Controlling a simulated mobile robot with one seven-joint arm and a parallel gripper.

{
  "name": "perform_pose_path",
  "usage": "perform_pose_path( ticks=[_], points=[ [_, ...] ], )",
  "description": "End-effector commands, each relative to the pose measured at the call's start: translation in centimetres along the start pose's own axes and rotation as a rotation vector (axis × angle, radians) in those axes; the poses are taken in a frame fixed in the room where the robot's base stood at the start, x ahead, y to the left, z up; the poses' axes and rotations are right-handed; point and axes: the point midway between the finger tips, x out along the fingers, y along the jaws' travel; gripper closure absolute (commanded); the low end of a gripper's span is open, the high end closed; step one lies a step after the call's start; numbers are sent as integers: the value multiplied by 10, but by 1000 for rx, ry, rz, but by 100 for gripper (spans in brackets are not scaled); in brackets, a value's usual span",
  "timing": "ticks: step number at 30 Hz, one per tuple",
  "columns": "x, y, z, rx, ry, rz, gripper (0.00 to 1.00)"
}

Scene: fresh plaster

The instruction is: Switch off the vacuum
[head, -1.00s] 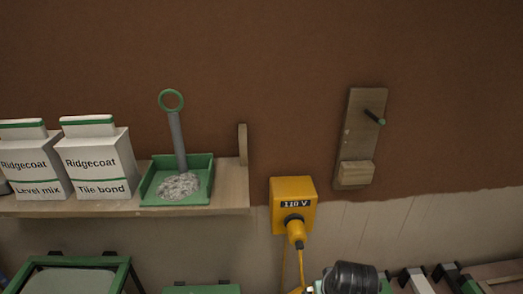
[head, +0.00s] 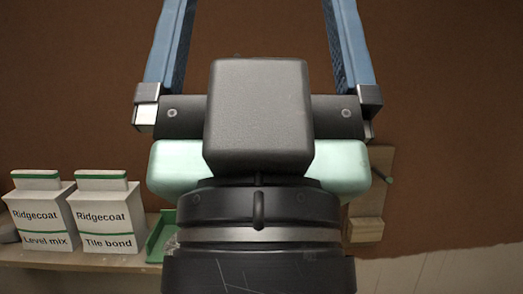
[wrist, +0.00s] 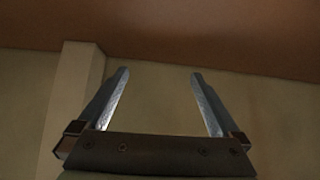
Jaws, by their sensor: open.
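My gripper (head: 259,8) fills the middle of the head view, with its two blue fingers spread wide and pointing up out of the top of the frame. It is open, with nothing between the fingers. In the wrist view my gripper (wrist: 160,73) also shows apart and empty in front of a plain surface. No vacuum and no vacuum switch can be made out in either current view.
A wooden shelf (head: 100,258) at the left holds a Level mix bag (head: 42,215), a Tile bond bag (head: 105,215) and a green tray (head: 158,240), partly hidden by my arm. A wooden board with a peg (head: 376,160) hangs on the brown wall (head: 450,120) at the right.

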Motion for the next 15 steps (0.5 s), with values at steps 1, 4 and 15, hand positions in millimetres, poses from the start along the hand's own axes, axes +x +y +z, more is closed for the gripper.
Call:
perform_pose_path(
  ticks=[1,4,15],
  points=[
    [31,1,-24,-3,-9,2,0],
    [52,1,-43,-4,-11,1,0],
    [88,0,-73,-5,-15,-1,0]
  ],
)
